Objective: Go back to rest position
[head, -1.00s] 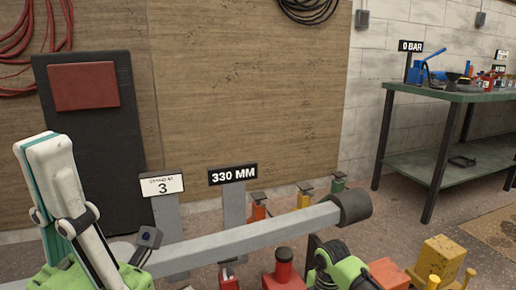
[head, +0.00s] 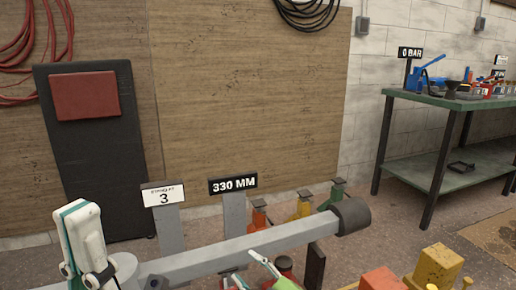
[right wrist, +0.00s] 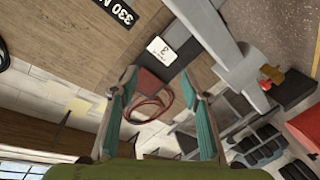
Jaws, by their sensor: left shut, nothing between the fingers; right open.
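My left gripper (head: 80,215) stands at the lower left of the head view, white fingers pointing up and pressed together with nothing between them. It is in front of the grey beam's left end. My right gripper (right wrist: 160,78) is open and empty in the right wrist view, its teal pads well apart. In the head view, pale green and white parts at the bottom middle look like my right gripper, mostly cut off by the lower edge.
A grey beam (head: 225,246) with a dark end crosses the front, near signs reading 3 (head: 163,195) and 330 MM (head: 232,184). Red, yellow and green jacks stand behind it. A yellow block (head: 437,267) is at lower right. A green bench (head: 440,101) stands at back right.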

